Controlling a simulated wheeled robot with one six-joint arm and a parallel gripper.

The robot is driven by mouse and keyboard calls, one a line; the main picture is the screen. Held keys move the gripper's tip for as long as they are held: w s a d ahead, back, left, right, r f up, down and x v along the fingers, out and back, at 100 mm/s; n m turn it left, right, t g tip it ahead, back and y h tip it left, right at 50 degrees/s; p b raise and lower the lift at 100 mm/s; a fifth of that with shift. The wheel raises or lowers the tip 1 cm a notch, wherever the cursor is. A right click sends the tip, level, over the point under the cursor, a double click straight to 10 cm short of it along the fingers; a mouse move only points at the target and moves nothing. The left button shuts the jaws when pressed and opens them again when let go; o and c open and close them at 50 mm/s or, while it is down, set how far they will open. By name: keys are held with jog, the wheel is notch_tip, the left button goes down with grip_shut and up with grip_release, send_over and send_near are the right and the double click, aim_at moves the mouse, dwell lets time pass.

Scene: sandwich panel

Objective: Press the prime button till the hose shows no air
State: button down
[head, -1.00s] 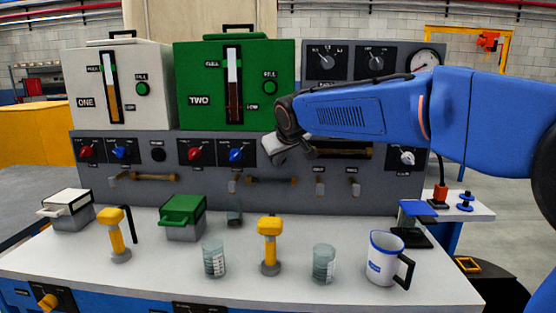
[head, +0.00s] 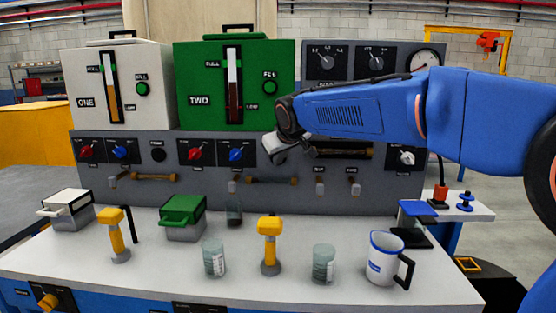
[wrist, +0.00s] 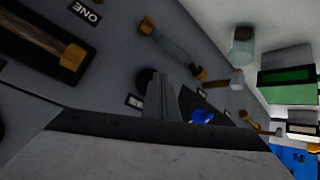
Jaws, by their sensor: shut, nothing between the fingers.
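My gripper (head: 272,150) is shut and empty, with its tips at the grey panel front, right of the blue knob (head: 235,154). In the wrist view its shut fingers (wrist: 165,92) partly cover a round black button (wrist: 145,77). The tips are at or very near it; contact cannot be told. A clear hose (wrist: 174,48) runs between brass fittings close by; it also shows in the head view (head: 270,180). Whether it holds air is too small to tell. Another black prime button (head: 157,155) sits at left. A glass (head: 234,216) under the spout holds some dark liquid.
Tanks ONE (head: 140,60) and TWO (head: 205,65) stand on the panel. The bench holds a green box (head: 183,218), yellow-topped tools (head: 269,246), two clear beakers (head: 323,264) and a white mug (head: 383,258). A dark hose window (wrist: 40,38) lies near the gripper.

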dwell(0.6)
jog(key=shift+s, duration=0.7)
jog(key=shift+s, duration=0.1)
jog(key=shift+s+a, duration=0.1)
jog(key=shift+s, duration=2.35)
dwell(1.3)
jog(key=s, duration=0.3)
jog(key=shift+s, duration=0.35)
jog(key=w, duration=0.8)
jog(key=shift+w, duration=0.4)
